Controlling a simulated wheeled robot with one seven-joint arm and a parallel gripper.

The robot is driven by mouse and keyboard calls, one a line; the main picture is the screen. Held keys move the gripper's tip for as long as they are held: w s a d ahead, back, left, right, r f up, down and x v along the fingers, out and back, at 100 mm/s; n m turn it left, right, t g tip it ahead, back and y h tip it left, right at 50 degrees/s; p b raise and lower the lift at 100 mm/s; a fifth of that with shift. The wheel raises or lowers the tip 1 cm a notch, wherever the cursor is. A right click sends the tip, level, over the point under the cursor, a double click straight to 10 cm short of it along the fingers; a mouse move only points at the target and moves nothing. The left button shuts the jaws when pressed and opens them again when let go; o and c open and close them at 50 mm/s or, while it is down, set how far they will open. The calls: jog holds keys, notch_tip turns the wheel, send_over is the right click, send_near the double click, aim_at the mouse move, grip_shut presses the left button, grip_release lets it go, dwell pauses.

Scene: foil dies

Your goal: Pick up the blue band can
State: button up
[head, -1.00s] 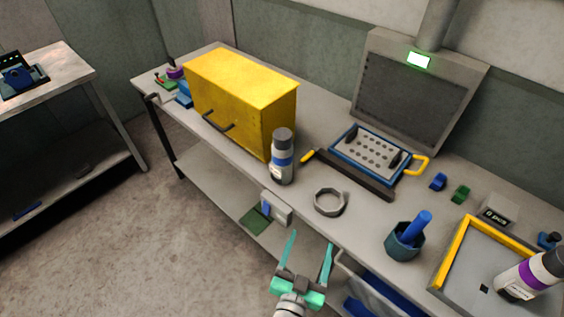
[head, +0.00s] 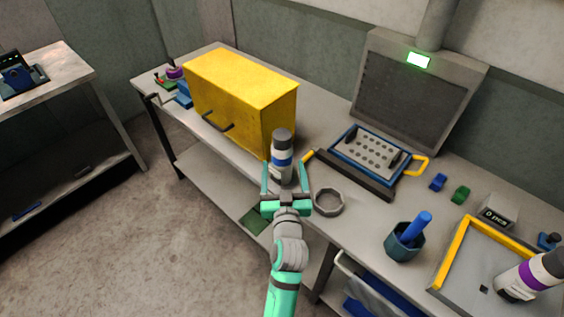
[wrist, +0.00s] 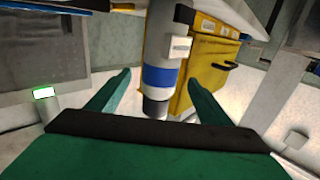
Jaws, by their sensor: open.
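The blue band can (head: 281,159) is a white bottle-shaped can with a dark grey cap and a blue band. It stands upright on the bench in front of the yellow cabinet's right end. My gripper (head: 285,180) is open, with its teal fingers to the left and right of the can's lower part in the head view. In the wrist view the can (wrist: 160,76) appears upside down between the two green fingers of my gripper (wrist: 158,85).
The yellow cabinet (head: 240,95) stands close behind and left of the can. A grey ring (head: 329,201) lies just right of my gripper.

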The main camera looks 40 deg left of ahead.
aim_at(282, 154)
jog(key=shift+x, duration=3.1)
jog(key=shift+r, duration=0.2)
grip_shut()
